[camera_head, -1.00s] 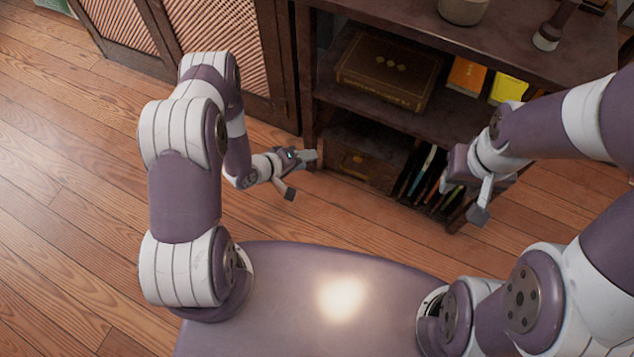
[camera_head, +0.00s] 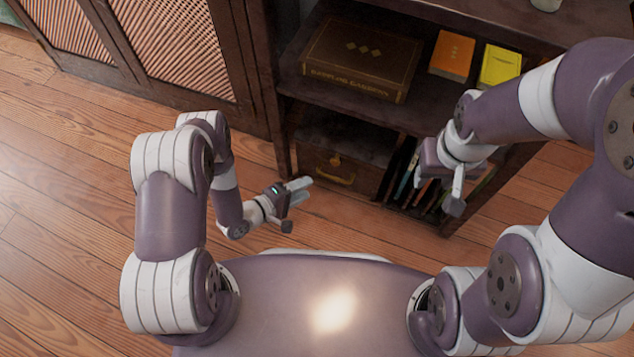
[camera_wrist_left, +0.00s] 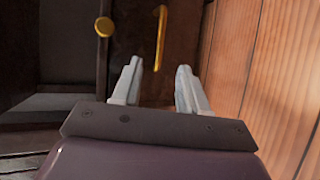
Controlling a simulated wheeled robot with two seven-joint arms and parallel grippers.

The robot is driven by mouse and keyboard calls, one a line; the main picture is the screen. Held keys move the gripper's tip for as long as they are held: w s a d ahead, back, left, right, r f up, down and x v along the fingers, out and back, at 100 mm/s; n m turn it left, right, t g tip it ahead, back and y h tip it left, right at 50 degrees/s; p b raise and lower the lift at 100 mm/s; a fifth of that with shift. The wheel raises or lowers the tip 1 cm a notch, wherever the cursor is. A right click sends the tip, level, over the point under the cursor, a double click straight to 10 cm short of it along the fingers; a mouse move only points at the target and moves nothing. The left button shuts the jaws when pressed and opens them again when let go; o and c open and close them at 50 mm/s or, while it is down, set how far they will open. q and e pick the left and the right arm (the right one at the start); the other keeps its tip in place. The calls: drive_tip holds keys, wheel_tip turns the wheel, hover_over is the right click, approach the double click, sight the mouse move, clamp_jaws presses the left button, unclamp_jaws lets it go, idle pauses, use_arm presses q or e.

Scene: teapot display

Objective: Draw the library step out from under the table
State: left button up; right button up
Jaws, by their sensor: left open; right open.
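A dark wooden box-like piece (camera_head: 356,155), which looks like the library step, sits in the low bay of the dark table (camera_head: 285,140). Its front has a round brass knob (camera_head: 335,160) above a brass handle (camera_head: 336,178). In the left wrist view, the knob (camera_wrist_left: 104,27) is left of the handle (camera_wrist_left: 161,38). My left gripper (camera_head: 296,205) is open and empty, in front of the handle and apart from it. In the wrist view its fingers (camera_wrist_left: 158,70) point toward the handle. My right gripper (camera_head: 438,192) is open in front of the upright books.
Upright books (camera_head: 405,178) stand right of the wooden piece. A large brown book (camera_head: 360,60), an orange book (camera_head: 452,55) and a yellow book (camera_head: 499,66) lie on the shelf above. A slatted cabinet (camera_head: 175,45) stands left. The wooden floor (camera_head: 75,180) is clear at left.

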sight(329, 177)
use_arm(q)
drive_tip(key=b+x, duration=0.4)
drive_tip(key=x, duration=0.5)
drive_tip(key=shift+w, duration=0.1)
clamp_jaws()
idle(1.1)
